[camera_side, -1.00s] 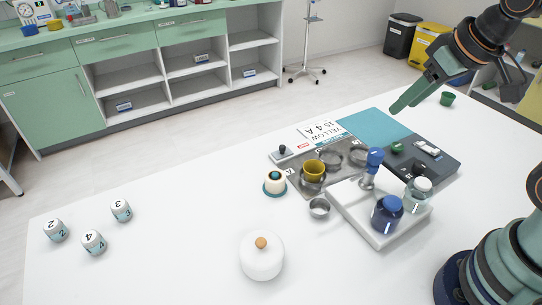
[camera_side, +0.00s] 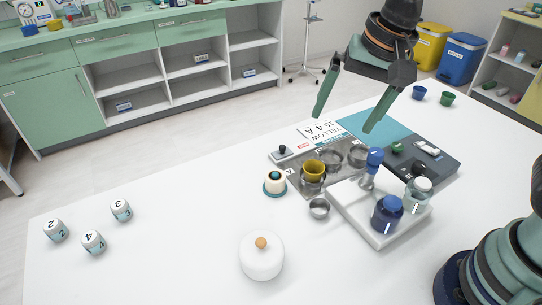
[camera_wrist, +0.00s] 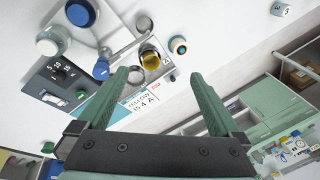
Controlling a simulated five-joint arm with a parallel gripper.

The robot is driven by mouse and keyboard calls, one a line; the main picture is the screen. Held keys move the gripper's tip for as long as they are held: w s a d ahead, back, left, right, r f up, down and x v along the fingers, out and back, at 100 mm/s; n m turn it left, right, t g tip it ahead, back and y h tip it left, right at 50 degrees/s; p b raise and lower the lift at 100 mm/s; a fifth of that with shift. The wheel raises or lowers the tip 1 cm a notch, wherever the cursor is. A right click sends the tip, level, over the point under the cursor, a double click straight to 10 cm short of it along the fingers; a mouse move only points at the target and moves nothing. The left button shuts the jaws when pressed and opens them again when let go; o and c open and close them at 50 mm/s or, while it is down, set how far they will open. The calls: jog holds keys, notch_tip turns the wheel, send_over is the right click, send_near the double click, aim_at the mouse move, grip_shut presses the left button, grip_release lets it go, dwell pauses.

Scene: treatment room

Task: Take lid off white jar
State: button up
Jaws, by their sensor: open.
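The white jar (camera_side: 262,262) stands upright at the front middle of the table in the side view. Its white lid is on it, with a round wooden knob (camera_side: 261,243) on top. My gripper (camera_side: 346,122) is open and empty, with its green fingers spread high above the far part of the table. It is well behind and to the right of the jar, not touching anything. In the wrist view my gripper (camera_wrist: 168,85) also shows with its fingers apart and nothing between them. I cannot see the white jar in the wrist view.
A white tray (camera_side: 352,213) with blue-lidded and clear jars stands right of the white jar. A small metal cup (camera_side: 319,208), a yellow cup (camera_side: 314,170) and a cream-and-teal object (camera_side: 275,182) are behind it. Numbered blocks (camera_side: 93,242) lie left. The table between is clear.

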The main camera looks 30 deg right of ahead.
jog(key=a+f+m+g, duration=0.25)
jog(key=a+m, duration=0.25)
jog(key=a, duration=0.4)
jog(key=m+h, duration=0.1)
jog(key=m, duration=0.4)
send_over(261, 241)
notch_tip(261, 241, down, 5)
jog(key=shift+g, duration=0.25)
notch_tip(261, 241, down, 6)
jog(key=shift+s+d+f, duration=0.1)
jog(key=shift+s+d, duration=0.05)
jog(key=shift+f, duration=2.7)
jog(key=c, duration=1.1)
jog(key=shift+c, duration=0.2)
